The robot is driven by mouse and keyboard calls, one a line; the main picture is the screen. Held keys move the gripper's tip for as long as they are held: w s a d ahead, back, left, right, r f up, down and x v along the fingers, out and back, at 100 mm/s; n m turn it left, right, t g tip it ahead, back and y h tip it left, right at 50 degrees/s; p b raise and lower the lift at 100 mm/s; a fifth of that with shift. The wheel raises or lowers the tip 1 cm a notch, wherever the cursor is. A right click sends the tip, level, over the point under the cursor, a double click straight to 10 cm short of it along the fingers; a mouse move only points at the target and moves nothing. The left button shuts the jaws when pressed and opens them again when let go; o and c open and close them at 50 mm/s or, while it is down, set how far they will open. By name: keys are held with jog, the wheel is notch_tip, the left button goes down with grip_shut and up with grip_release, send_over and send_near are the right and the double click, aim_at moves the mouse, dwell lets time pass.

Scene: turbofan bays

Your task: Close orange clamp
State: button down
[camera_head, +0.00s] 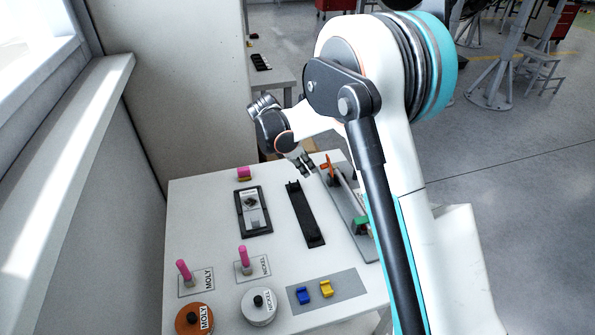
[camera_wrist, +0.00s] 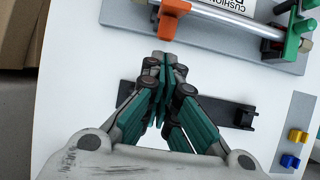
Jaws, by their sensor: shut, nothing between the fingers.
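The orange clamp (camera_head: 328,164) is at the far end of the grey plate on the right of the table; its handle appears to stand up. In the wrist view the orange clamp (camera_wrist: 172,14) is at the top, by the end of a silver tube (camera_wrist: 215,18). My gripper (camera_head: 305,167) is just left of the clamp in the head view. In the wrist view my gripper (camera_wrist: 160,62) has its fingertips together and empty, a little below the clamp, with a small gap seen between them. The clamp's lower part is partly hidden in the head view.
A green clamp (camera_wrist: 296,34) stands at the tube's other end, on the same grey plate (camera_wrist: 250,58). A black holder (camera_head: 305,212) lies left of the plate. Yellow (camera_head: 326,288) and blue (camera_head: 304,295) blocks sit nearer.

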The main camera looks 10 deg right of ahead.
jog(key=shift+d+r, duration=0.15)
jog(key=shift+d, duration=0.15)
jog(key=shift+w+d+r+y, duration=0.1)
jog(key=shift+d+r+y, duration=0.05)
jog(key=shift+y, duration=0.25)
